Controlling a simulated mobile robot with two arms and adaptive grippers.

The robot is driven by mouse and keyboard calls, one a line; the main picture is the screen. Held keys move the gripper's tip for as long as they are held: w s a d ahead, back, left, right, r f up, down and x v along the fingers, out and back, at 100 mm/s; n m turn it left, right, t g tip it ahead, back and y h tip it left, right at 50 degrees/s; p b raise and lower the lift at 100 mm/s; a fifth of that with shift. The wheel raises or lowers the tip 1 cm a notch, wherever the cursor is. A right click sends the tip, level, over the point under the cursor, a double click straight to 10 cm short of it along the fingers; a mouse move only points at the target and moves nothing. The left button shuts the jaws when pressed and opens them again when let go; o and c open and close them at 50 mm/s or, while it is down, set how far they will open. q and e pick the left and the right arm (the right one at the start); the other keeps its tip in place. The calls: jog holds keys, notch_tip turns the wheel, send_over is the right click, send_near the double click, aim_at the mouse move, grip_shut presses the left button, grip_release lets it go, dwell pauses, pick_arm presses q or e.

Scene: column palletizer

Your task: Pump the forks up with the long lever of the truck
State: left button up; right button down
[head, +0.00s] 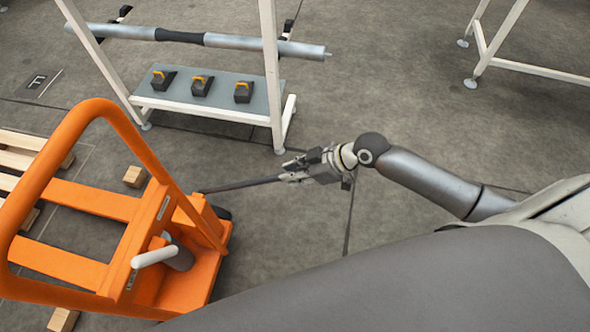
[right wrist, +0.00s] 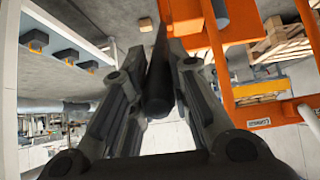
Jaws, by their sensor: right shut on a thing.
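The orange truck (head: 150,235) stands at the left in the head view, with a looped handle frame and a short white-tipped lever (head: 153,257). The long dark lever (head: 240,184) sticks out to the right from the truck's base, near a dark wheel. My right gripper (head: 292,171) is shut on the lever near its free end. In the right wrist view the dark lever (right wrist: 159,75) runs between the two fingers toward the orange truck (right wrist: 250,30). My left gripper is not in view.
A white-framed rack (head: 205,108) with several black blocks with orange tops on its low shelf stands behind the lever. A grey pole (head: 235,41) lies across it higher up. Wooden pallet parts (head: 20,150) lie at the left.

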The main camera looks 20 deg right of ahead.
jog(key=shift+g+h, duration=0.4)
jog(key=shift+h, duration=0.2)
jog(key=a+r+p, duration=0.1)
jog(key=p, duration=0.1)
jog(key=w+a+r+p, duration=0.1)
jog(key=r+p, duration=0.1)
jog(key=p, duration=0.1)
jog(key=w+a+r+p, duration=0.1)
jog(key=p, duration=0.2)
jog(key=shift+r, duration=0.4)
jog(key=shift+w+a+r+p, duration=0.1)
jog(key=shift+w+a+p, duration=0.1)
jog(key=shift+a+p, duration=0.25)
jog(key=shift+d, duration=0.1)
jog(key=shift+y, duration=0.4)
jog(key=d+f+b, duration=0.1)
jog(key=b, duration=0.1)
jog(key=s+d+f+b, duration=0.1)
jog(key=f, duration=0.1)
jog(key=s+d+f+b, duration=0.1)
jog(key=b, duration=0.1)
jog(key=shift+s+d+f+b, duration=0.1)
jog(key=shift+f+b, duration=0.25)
jog(key=shift+f, duration=0.05)
jog(key=shift+s+d+f+t+b, duration=0.1)
jog(key=shift+d+f+t+b, duration=0.1)
jog(key=shift+t+b, duration=0.2)
jog(key=shift+s+d, duration=0.1)
jog(key=shift+r, duration=0.1)
